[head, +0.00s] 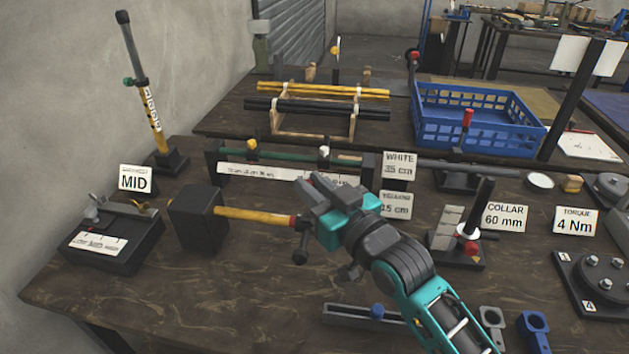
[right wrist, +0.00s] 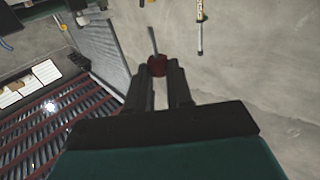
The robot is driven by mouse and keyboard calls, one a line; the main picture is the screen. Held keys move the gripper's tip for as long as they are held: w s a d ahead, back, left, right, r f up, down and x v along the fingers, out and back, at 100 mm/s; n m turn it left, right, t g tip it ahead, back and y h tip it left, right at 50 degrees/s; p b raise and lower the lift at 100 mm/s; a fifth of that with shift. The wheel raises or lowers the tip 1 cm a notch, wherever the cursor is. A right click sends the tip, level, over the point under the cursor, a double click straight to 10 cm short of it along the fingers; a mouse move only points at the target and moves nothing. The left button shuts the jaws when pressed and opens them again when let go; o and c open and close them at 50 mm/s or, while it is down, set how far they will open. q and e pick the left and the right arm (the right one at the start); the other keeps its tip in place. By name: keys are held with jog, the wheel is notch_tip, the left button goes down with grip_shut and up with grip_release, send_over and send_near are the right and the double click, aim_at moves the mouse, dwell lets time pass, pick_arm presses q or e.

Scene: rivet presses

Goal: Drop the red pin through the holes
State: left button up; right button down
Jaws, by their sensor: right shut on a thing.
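My right gripper (head: 298,222) reaches in from the lower right over the table, its fingers toward the left. In the right wrist view its two dark fingers (right wrist: 158,78) are shut on a red knob (right wrist: 157,65) with a thin grey shank pointing away; I take this to be the red pin. In the head view only a small red patch (head: 294,221) shows by the fingertips, in line with a yellow rod (head: 250,216) that runs to a black block (head: 195,215). I cannot tell whether they touch. No holes are clear. My left gripper is not in view.
A collar stand (head: 457,245) and a blue crate (head: 480,122) are at the right. A green rod (head: 290,155) lies across behind. The table front left is clear.

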jog(key=shift+f+b, duration=0.35)
jog(key=shift+f, duration=0.5)
jog(key=shift+r+p, duration=0.1)
jog(key=shift+p, duration=0.9)
dwell(1.0)
jog(key=shift+f+b, duration=0.45)
jog(key=shift+f, duration=0.35)
jog(key=shift+f+b, duration=0.75)
jog(key=shift+f, duration=0.6)
jog(key=c, duration=0.9)
grip_release()
notch_tip(320, 180, up, 20)
jog(key=p, duration=0.3)
jog(key=shift+p, duration=0.4)
